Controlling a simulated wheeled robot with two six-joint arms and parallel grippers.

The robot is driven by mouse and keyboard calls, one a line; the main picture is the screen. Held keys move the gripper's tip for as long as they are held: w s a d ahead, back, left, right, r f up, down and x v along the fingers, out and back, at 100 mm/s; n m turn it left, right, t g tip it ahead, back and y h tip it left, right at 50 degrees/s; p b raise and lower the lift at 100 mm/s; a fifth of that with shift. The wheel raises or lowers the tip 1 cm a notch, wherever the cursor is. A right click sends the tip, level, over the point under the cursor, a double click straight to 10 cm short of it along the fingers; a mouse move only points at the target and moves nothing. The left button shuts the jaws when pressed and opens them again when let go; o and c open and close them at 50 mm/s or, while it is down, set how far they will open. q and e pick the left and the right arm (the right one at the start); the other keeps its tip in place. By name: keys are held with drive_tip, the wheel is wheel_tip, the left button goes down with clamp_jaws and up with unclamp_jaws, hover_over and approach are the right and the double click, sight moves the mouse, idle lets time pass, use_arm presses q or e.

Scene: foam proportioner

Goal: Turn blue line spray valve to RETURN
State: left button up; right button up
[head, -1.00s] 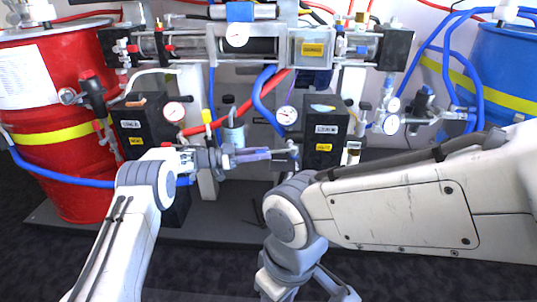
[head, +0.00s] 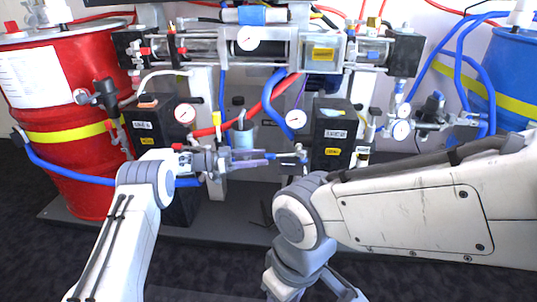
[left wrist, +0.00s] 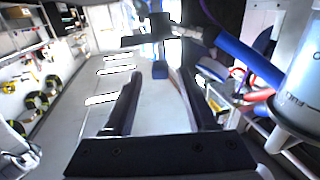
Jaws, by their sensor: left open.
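My left gripper (head: 270,157) reaches in from the left, in front of the space between two black boxes. Its fingers point right, toward a small fitting (head: 300,158) at the left side of the right black box (head: 330,138). I cannot tell whether this fitting is the blue line spray valve. In the left wrist view the two dark fingers (left wrist: 157,80) are apart. A small blue piece (left wrist: 160,70) shows between their tips, below a dark T-shaped part (left wrist: 152,32); contact is unclear. My right gripper (head: 318,288) is only partly in view at the bottom edge, its jaws unclear.
A red drum (head: 70,165) stands left, a blue drum (head: 505,75) right. Clear cylinders (head: 265,48) run across the top. Blue hose (head: 272,92), red hose and gauges (head: 295,119) crowd the space around my left gripper. My right arm crosses the lower right.

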use_arm(q)
drive_tip(key=a+p, duration=0.1)
drive_tip(key=a, duration=0.5)
drive_tip(key=shift+s+a, duration=0.25)
